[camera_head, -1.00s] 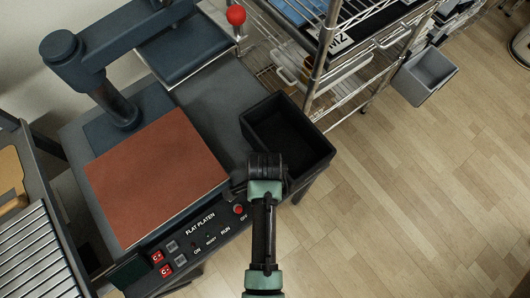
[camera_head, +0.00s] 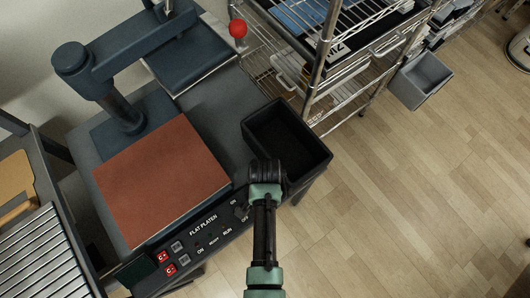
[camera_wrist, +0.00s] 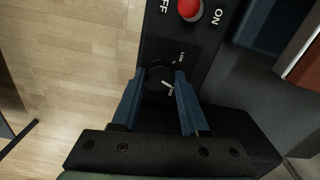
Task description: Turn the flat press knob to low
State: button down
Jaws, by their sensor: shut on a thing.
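The knob (camera_wrist: 158,79) is a small dark round dial on the black control panel, with a white pointer line aimed down and to the right in the wrist view. Small white labels sit around it; one at its upper right seems to read LOW, and another lies near the pointer's end. My gripper (camera_wrist: 162,77) has its two blue fingers on either side of the knob, shut on it. In the head view my gripper (camera_head: 264,172) is over the right end of the flat press panel (camera_head: 195,245), and the knob is hidden there.
A red button (camera_wrist: 190,9) between OFF and ON labels sits close to the knob. A black open bin (camera_head: 287,140) stands beside my wrist. The brown platen (camera_head: 160,180) lies left of it.

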jog(key=n+p, duration=0.1)
jog(key=n, duration=0.2)
jog(key=shift+r+n+p, duration=0.15)
jog(key=shift+n+p, duration=0.15)
jog(key=shift+n, duration=0.1)
jog(key=n+p, duration=0.1)
jog(key=n, duration=0.2)
jog(key=shift+n, duration=0.3)
jog(key=n+p, duration=0.1)
jog(key=n, duration=0.2)
jog(key=shift+n, duration=0.3)
jog(key=shift+n+p, duration=0.4)
jog(key=shift+n, duration=1.1)
jog(key=shift+c, duration=2.1)
grip_release()
